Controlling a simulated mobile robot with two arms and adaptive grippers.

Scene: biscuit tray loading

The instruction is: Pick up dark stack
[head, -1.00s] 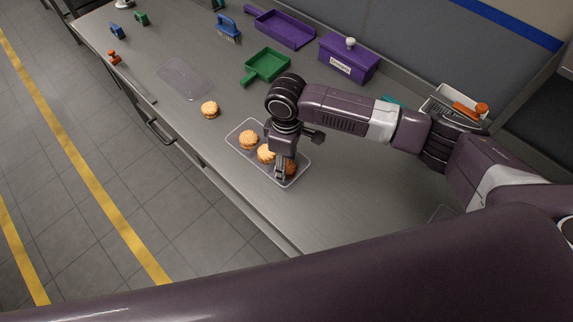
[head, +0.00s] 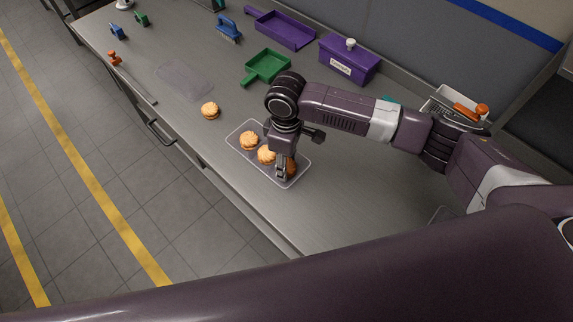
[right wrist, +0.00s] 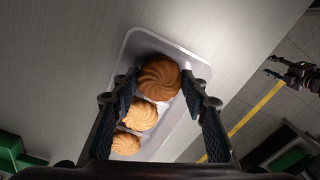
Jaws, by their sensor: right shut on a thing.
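The dark stack (head: 291,168) is a darker brown swirled biscuit stack at the near right end of a clear tray (head: 303,173). My right gripper (head: 286,172) points down over that end and is shut on the stack. In the right wrist view the dark stack (right wrist: 159,79) sits between the two fingers (right wrist: 163,98), above the tray (right wrist: 140,38). I cannot tell whether it still touches the tray floor. Two paler stacks (head: 249,140) (head: 267,155) stand beside it in the tray. My left gripper (right wrist: 286,70) shows small in the right wrist view, fingers apart, over the floor.
Another pale stack (head: 210,110) stands on the steel counter (head: 360,180), near an empty clear tray (head: 184,80). A green dustpan (head: 267,66), purple scoop (head: 284,29) and purple box (head: 348,60) are farther back. The counter's front edge lies close to the loaded tray.

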